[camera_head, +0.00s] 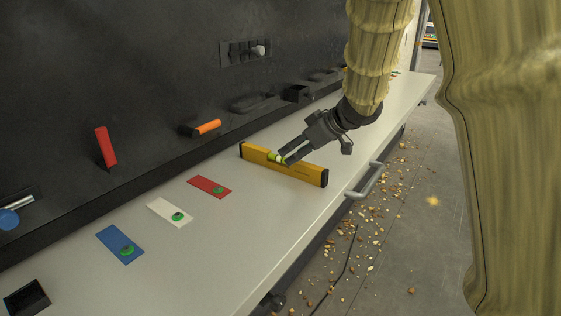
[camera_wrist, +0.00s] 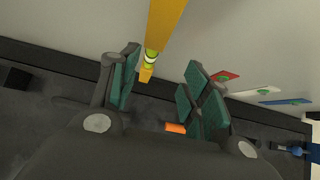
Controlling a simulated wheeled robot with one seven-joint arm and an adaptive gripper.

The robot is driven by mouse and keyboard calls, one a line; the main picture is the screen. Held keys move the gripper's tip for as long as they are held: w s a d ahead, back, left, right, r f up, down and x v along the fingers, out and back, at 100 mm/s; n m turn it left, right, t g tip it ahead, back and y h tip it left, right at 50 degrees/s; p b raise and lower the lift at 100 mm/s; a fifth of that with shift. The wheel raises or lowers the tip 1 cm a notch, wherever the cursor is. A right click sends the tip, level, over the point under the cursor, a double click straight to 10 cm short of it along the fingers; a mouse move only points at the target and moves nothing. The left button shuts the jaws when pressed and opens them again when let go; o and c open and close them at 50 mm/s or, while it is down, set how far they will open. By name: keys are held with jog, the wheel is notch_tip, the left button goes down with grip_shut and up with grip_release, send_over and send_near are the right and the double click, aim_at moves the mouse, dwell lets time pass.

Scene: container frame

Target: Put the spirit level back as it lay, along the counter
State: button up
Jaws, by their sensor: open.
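The yellow spirit level (camera_head: 305,171) stands on its narrow edge on the pale counter (camera_head: 255,215). It lies across the counter, its far end toward the dark back panel and its near end toward the front edge. A yellow-green vial shows near its middle. My gripper (camera_head: 284,160) is at the level's middle, its fingers slanting down from the upper right. In the wrist view the open fingers (camera_wrist: 163,78) have a gap between them, and the level (camera_wrist: 164,25) runs into that gap from the top. I cannot tell whether a finger touches it.
Red (camera_head: 207,187), white (camera_head: 165,211) and blue (camera_head: 117,243) plates with green pieces lie left of the level. An orange-handled item (camera_head: 208,127) and a red one (camera_head: 105,146) are at the back panel. A handle (camera_head: 367,182) juts from the front edge. Debris litters the floor.

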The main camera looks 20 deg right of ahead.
aim_at(280, 159)
jog(key=shift+g, duration=0.3)
jog(key=w+f, duration=0.1)
jog(key=w+a+f, duration=0.1)
jog(key=w, duration=0.1)
jog(key=w+f, duration=0.1)
jog(key=w, duration=0.1)
jog(key=shift+a+f+p, duration=0.15)
jog(key=shift+f+p, duration=0.15)
jog(key=shift+f, duration=0.1)
jog(key=shift+w+a+f, duration=0.15)
jog(key=shift+f, duration=0.05)
jog(key=shift+s+a+f+p, duration=0.2)
jog(key=shift+a+f+p, duration=0.1)
jog(key=shift+a, duration=0.1)
jog(key=shift+w+a+f, duration=0.15)
jog(key=shift+w+f, duration=0.45)
jog(key=shift+w, duration=0.05)
jog(key=shift+s+r, duration=0.2)
jog(key=shift+s, duration=0.05)
jog(key=c, duration=0.5)
grip_shut()
